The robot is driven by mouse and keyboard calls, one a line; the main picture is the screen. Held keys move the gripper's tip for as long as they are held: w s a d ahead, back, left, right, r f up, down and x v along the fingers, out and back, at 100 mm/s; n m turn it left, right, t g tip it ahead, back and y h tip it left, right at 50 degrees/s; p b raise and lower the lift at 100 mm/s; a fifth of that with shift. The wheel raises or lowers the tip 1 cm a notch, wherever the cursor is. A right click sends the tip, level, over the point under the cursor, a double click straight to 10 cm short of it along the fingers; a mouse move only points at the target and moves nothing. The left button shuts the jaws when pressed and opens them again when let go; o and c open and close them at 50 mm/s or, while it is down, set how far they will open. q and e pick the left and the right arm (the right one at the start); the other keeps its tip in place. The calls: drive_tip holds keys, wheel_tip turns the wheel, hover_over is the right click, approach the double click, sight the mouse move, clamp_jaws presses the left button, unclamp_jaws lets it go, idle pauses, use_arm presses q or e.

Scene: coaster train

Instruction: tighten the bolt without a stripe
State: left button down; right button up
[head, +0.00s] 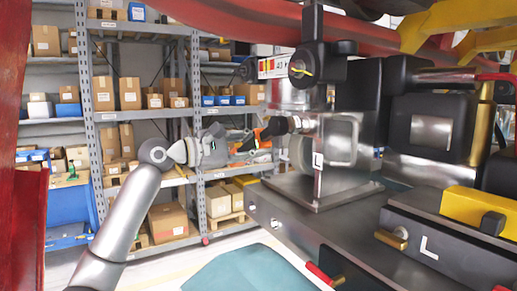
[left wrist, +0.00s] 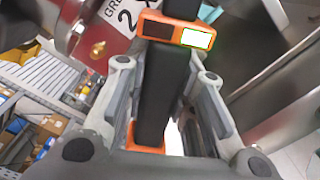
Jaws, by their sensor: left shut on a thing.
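My left gripper (head: 236,142) is shut on a black and orange hand tool (head: 264,135). In the left wrist view the fingers of the left gripper (left wrist: 165,72) lie on either side of the tool's black handle (left wrist: 162,95). Its orange band carries a white, green-edged display (left wrist: 196,38). The tool's dark head points right, at a metal fitting (head: 309,123) on the machine's side; I cannot tell whether they touch. Above, a dark round bolt head (head: 303,68) bears a yellow stripe. An unstriped bolt is not clearly made out. My right gripper is not in view.
A grey machine block (head: 310,205) fills the right side, with a yellow block (head: 478,209) and a red-tipped handle (head: 322,273) on it. A red beam (head: 235,22) crosses above. Shelves with boxes (head: 130,92) stand behind. Floor is open at lower left.

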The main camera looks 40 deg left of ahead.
use_arm(q)
drive_tip(key=shift+r+b+v, duration=0.25)
drive_tip(key=shift+b+v, duration=0.45)
drive_tip(key=shift+v, duration=0.6)
drive_tip(key=shift+d, duration=0.1)
drive_tip(key=shift+f, duration=0.1)
